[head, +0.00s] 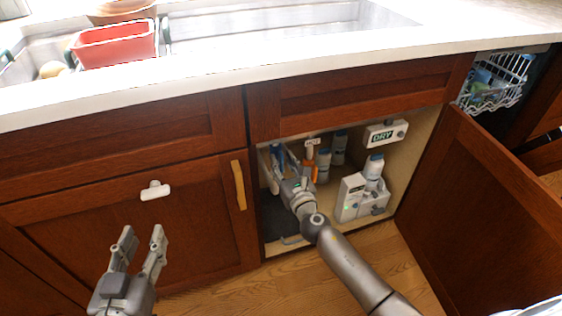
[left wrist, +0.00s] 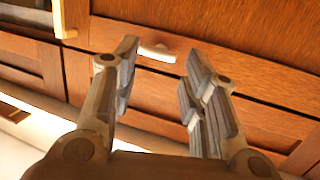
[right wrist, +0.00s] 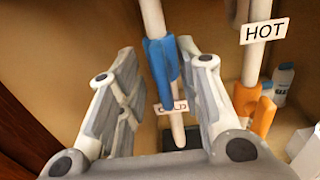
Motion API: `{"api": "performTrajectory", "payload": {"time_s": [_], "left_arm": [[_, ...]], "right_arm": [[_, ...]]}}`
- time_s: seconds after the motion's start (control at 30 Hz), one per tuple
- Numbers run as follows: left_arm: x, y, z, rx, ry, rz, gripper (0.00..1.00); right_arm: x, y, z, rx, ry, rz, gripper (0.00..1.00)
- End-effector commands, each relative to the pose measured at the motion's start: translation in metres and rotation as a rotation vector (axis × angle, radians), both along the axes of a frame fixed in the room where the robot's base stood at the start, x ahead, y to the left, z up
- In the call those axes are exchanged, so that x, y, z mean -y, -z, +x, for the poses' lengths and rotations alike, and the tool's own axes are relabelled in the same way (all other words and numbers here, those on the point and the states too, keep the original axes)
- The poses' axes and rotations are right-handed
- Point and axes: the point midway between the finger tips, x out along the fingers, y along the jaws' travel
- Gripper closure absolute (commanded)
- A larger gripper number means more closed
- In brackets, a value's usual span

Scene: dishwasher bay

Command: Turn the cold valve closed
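The cold valve is a blue handle (right wrist: 161,60) on a white pipe, with a COLD tag (right wrist: 171,107) partly hidden below it. In the right wrist view the blue handle stands lengthwise along the pipe, between the fingers of my right gripper (right wrist: 160,75). The fingers are open, with a gap visible on both sides of the handle. In the head view my right gripper (head: 283,176) reaches into the open cabinet and covers most of the cold valve. My left gripper (head: 143,240) is open and empty in front of the closed cabinet door; it also shows in the left wrist view (left wrist: 158,65).
An orange hot valve (right wrist: 252,105) with a HOT tag (right wrist: 264,31) stands right of the cold valve. A white dispenser (head: 354,197), bottles (head: 323,165) and a DRY sign (head: 382,136) are farther right inside. The open door (head: 485,195) bounds the right side.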

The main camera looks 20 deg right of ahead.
Motion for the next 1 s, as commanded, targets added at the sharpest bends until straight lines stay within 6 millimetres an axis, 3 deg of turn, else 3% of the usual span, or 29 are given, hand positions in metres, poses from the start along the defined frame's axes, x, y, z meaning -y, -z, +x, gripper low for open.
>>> {"api": "performTrajectory", "payload": {"time_s": [0.2, 0.53, 0.8, 1.0], "left_arm": [[0.004, -0.018, 0.003, 0.097, 0.006, -0.025, 0.6], [0.004, -0.022, 0.003, 0.115, 0.007, -0.03, 0.6], [0.004, -0.022, 0.003, 0.115, 0.007, -0.03, 0.6], [0.004, -0.022, 0.003, 0.116, 0.007, -0.03, 0.6]], "right_arm": [[0.0, 0.001, 0.018, -0.001, 0.001, -0.001, 0.67], [0.0, 0.0, 0.021, -0.001, 0.001, 0.0, 0.67], [0.0, 0.001, 0.021, -0.001, 0.001, 0.0, 1.0], [0.0, 0.001, 0.021, -0.001, 0.001, 0.008, 1.0]]}}
